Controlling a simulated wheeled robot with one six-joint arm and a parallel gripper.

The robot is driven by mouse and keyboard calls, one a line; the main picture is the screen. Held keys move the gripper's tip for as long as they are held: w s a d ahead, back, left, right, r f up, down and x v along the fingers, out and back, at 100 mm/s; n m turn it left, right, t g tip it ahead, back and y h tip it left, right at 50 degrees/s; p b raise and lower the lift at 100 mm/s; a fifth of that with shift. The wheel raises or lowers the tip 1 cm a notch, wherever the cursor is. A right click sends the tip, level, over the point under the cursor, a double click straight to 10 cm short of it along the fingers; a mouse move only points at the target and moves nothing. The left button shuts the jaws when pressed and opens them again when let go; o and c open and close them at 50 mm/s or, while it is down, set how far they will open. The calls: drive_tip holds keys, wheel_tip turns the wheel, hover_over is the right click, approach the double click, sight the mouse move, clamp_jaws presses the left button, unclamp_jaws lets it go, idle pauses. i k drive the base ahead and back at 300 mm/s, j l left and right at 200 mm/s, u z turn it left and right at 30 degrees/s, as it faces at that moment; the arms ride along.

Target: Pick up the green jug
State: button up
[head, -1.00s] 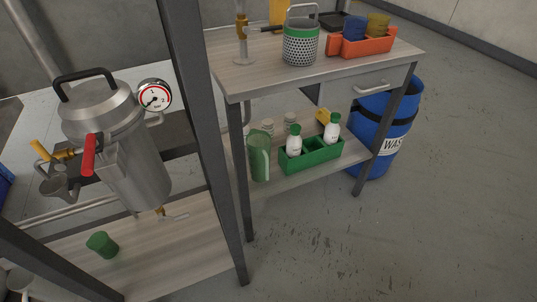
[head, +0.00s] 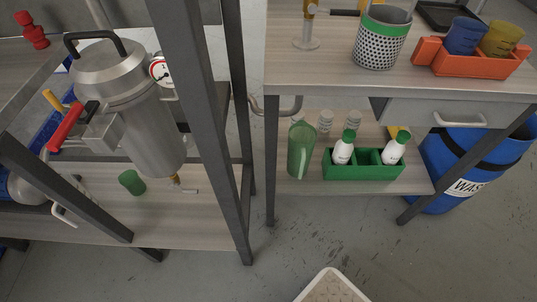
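The green jug (head: 301,150) stands upright on the lower shelf (head: 300,187) of the right-hand table, near the shelf's left end. Its handle side faces the front right. It is just left of a green crate (head: 364,172) holding white bottles with green caps. A small green cup (head: 132,182) lies or stands on the left-hand rack's lower shelf and is a different thing. My gripper does not show in the head view.
The tabletop (head: 330,73) overhangs the jug, with a table leg (head: 270,160) to its left. A dark rack post (head: 205,130) stands further left. A blue waste barrel (head: 465,170) is at right. The floor in front is mostly clear.

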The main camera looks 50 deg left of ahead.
sight(302, 136)
drive_tip(key=u, duration=1.5)
